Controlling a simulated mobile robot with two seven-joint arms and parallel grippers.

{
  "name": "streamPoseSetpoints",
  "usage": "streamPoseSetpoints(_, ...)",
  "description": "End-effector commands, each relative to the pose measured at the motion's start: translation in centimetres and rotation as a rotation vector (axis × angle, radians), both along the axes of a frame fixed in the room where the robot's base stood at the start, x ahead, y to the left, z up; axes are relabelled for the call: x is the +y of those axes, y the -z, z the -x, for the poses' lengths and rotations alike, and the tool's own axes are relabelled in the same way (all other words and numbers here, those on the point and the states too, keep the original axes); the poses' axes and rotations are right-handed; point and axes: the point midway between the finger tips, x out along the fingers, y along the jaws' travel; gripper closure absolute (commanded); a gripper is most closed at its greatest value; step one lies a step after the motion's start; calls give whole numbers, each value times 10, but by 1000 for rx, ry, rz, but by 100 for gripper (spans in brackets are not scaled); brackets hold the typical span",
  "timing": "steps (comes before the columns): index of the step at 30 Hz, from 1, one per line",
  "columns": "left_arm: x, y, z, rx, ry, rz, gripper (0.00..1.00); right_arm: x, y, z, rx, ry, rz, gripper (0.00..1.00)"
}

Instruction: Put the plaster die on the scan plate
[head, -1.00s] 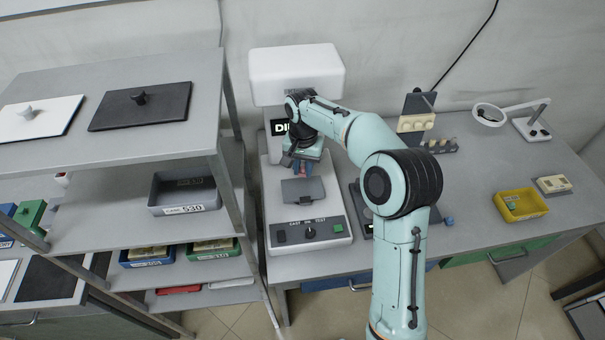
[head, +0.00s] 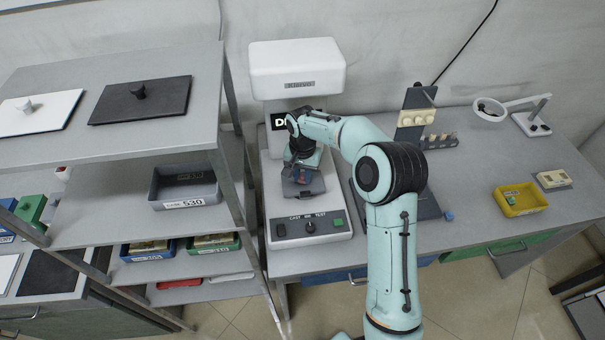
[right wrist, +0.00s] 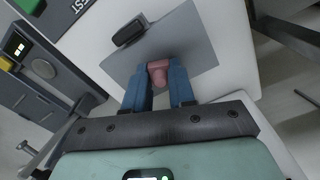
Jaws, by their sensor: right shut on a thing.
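My right gripper (head: 302,181) is low over the grey scan plate (head: 313,187) on the white scanner. In the right wrist view its blue fingers (right wrist: 158,88) are shut on the plaster die (right wrist: 158,70), a small pink, stubby piece. The grey plate (right wrist: 198,42) lies behind the die in that view, with a dark handle (right wrist: 130,31) near its edge. I cannot tell whether the die touches the plate. In the head view the gripper mostly hides the die. My left gripper is not in view.
The scanner's white head (head: 297,68) overhangs behind my right wrist. A control panel (head: 308,229) is at its front. A shelf rack (head: 225,100) stands close on the left. A yellow tray (head: 520,201) and a magnifier lamp (head: 490,110) are on the right of the bench.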

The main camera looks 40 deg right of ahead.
Motion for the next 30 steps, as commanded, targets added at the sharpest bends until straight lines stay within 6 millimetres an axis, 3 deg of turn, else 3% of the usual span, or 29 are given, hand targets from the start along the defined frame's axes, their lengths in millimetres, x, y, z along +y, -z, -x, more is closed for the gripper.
streamPoseSetpoints(1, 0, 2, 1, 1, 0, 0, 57, 0, 3, 0, 1, 0, 0, 100)
streamPoseSetpoints(2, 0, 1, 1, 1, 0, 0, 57, 0, 3, 0, 1, 0, 0, 69)
streamPoseSetpoints(3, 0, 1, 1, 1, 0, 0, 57, 0, 2, 0, 1, 0, 0, 56)
streamPoseSetpoints(4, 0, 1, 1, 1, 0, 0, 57, 0, 2, 0, 1, 0, 0, 50)
streamPoseSetpoints(13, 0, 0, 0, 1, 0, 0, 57, 0, 1, 0, 0, 0, 0, 50)
streamPoseSetpoints(17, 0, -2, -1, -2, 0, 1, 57, 0, -11, -1, -3, 0, 1, 50)
streamPoseSetpoints(30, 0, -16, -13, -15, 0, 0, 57, 0, -100, -1, -4, 0, 0, 50)
